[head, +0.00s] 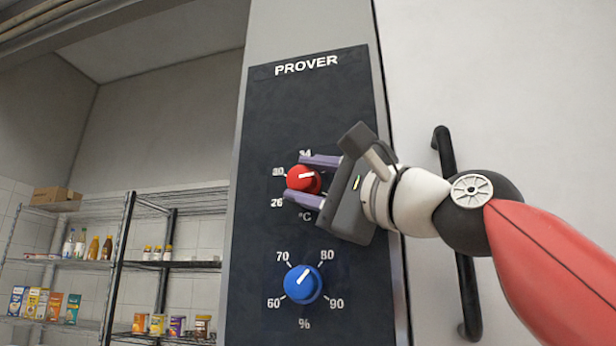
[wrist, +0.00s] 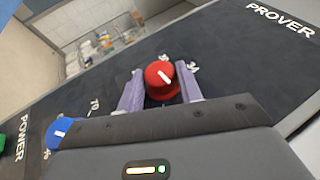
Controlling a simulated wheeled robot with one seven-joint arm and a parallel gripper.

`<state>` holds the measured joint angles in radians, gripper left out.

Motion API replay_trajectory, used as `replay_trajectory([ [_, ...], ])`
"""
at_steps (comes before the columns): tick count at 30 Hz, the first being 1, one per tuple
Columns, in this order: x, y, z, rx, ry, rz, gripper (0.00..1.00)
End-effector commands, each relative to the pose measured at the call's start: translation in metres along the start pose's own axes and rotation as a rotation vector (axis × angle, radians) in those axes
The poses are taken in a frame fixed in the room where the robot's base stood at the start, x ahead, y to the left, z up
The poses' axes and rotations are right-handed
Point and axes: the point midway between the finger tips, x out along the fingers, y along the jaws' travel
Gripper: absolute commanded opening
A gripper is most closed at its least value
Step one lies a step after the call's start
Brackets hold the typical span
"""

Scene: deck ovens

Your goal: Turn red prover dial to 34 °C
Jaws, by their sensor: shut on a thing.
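The red prover dial (head: 303,179) sits in the middle of the dark prover panel, with a white pointer line on its face. The wrist view shows the red dial (wrist: 162,80) between both fingers.
A blue humidity dial (head: 303,284) is below on the same panel, its pointer aimed up-right. A black vertical handle (head: 465,290) is on the pale door behind my arm. Shelves with bottles and boxes (head: 60,303) stand at the left.

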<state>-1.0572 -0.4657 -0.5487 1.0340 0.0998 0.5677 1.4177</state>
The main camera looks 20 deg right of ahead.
Motion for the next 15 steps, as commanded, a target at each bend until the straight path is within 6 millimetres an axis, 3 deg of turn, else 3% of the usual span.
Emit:
replay_trajectory([
  [15,0.0002,-0.0044,-0.0018,-0.073,0.007,0.168,0.13],
])
